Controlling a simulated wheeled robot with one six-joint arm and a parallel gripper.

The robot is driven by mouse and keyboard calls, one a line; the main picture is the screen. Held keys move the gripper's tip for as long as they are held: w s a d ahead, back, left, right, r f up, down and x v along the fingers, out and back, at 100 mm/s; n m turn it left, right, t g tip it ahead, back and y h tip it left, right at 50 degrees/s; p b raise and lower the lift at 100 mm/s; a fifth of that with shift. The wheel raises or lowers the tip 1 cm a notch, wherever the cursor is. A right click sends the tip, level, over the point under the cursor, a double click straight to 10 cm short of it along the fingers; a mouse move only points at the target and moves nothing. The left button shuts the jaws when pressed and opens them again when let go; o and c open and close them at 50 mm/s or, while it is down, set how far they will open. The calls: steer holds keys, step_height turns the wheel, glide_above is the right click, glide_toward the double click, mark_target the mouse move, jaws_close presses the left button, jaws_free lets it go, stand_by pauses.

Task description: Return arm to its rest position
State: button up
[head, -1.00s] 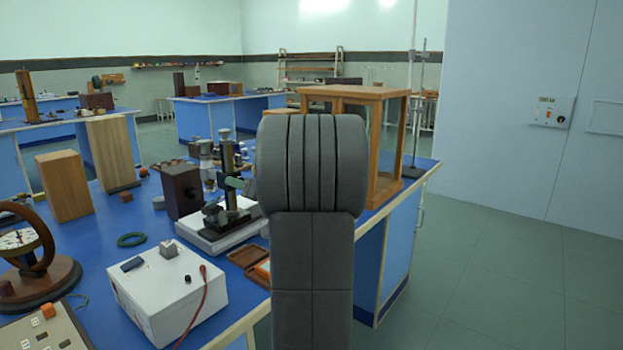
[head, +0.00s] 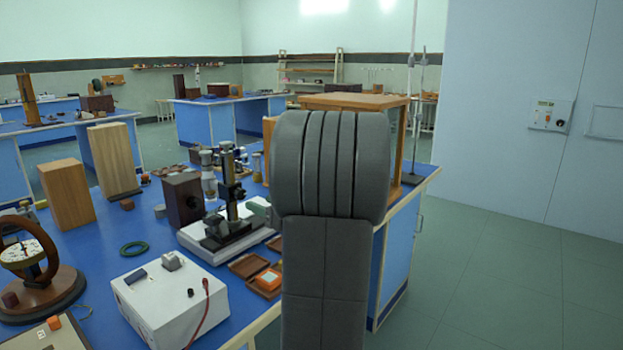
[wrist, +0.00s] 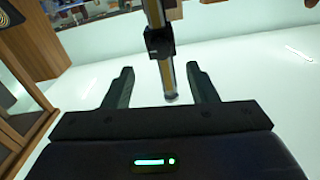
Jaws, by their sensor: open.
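My arm shows in the head view as a thick grey link standing upright in front of the blue bench (head: 75,250). It hides part of the bench's right end and of the wooden frame (head: 352,102). My gripper (wrist: 159,72) shows only in the wrist view. Its two dark fingers stand apart with a wide gap. A rod with a yellow stripe and a black collar (wrist: 160,42) appears in line with the gap. I cannot tell how far beyond the fingers it is. No object is seen gripped.
The bench holds a white box with a red lead (head: 170,298), a microscope-like instrument (head: 232,200), wooden blocks (head: 67,195), a green ring (head: 134,248) and a round dial instrument (head: 30,265).

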steer(key=shift+v, duration=1.8)
